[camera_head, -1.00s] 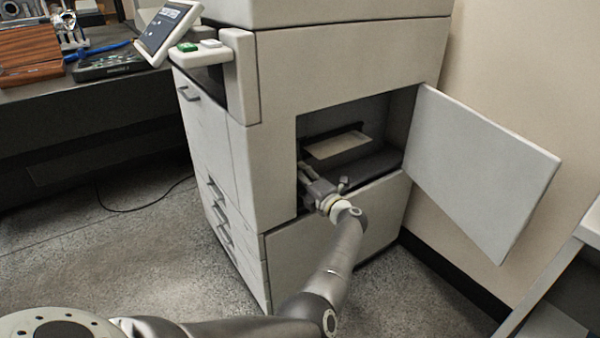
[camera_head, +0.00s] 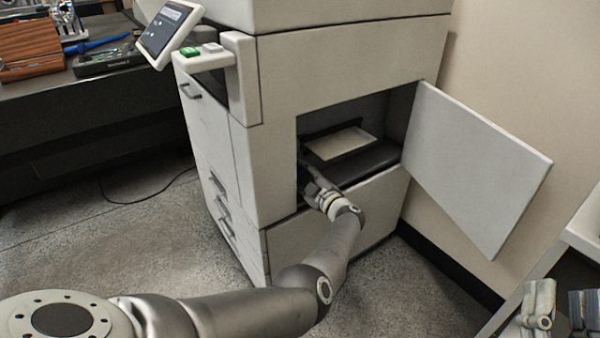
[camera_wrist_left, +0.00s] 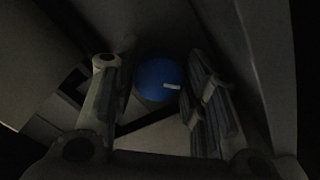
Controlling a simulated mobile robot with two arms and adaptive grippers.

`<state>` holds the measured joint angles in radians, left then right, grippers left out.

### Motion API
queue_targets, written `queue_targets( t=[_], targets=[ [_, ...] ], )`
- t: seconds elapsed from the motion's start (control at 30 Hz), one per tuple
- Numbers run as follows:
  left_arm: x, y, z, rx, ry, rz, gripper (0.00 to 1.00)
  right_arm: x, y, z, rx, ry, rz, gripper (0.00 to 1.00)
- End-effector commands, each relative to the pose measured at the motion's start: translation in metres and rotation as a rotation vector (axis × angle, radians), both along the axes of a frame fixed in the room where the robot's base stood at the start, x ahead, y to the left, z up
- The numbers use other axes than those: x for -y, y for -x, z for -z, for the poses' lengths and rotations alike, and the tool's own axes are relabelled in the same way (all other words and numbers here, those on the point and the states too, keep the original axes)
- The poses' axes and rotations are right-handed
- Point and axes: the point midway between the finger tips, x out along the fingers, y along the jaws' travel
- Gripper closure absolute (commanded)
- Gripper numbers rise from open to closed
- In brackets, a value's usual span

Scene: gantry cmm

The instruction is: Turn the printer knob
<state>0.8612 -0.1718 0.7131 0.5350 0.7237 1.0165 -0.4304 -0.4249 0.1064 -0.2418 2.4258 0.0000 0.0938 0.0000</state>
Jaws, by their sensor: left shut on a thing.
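The printer (camera_head: 278,75) stands in the middle of the head view with its side door (camera_head: 475,165) swung open to the right. My left gripper (camera_head: 308,172) reaches into the open compartment at its left side. In the left wrist view, the blue round knob (camera_wrist_left: 155,80) with a short white mark lies between the fingers of my left gripper (camera_wrist_left: 155,95), which is shut on it. The mark sits on the knob's right part, nearly level. The knob is hidden in the head view. My right gripper (camera_head: 562,312) is at the lower right corner, empty, its fingers apart.
A pale tray-like piece (camera_head: 340,143) sits inside the compartment, right of my left gripper. A dark table (camera_head: 70,105) with a brown box (camera_head: 30,45) stands at the left. A light shelf edge (camera_head: 585,225) is at the right. Speckled floor is clear in front.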

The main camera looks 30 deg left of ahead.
Motion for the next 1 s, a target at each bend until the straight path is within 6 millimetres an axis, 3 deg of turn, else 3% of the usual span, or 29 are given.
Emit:
queue_targets(
  t=[0.4,0.93,0.97,1.0],
  targets=[
    [-0.001,0.000,0.000,-0.161,-0.068,0.001,0.83,0.000,-0.009,0.018,-0.110,0.031,0.007,0.60],
    [-0.001,0.000,0.000,-0.179,-0.075,0.001,0.83,0.001,-0.010,0.021,-0.121,0.035,0.008,0.60],
    [-0.001,0.000,0.000,-0.179,-0.075,0.001,0.56,0.001,-0.010,0.020,-0.121,0.035,0.008,0.60],
    [-0.001,0.000,0.000,-0.179,-0.075,0.001,0.52,0.001,-0.010,0.020,-0.121,0.035,0.008,0.60]
  ],
)
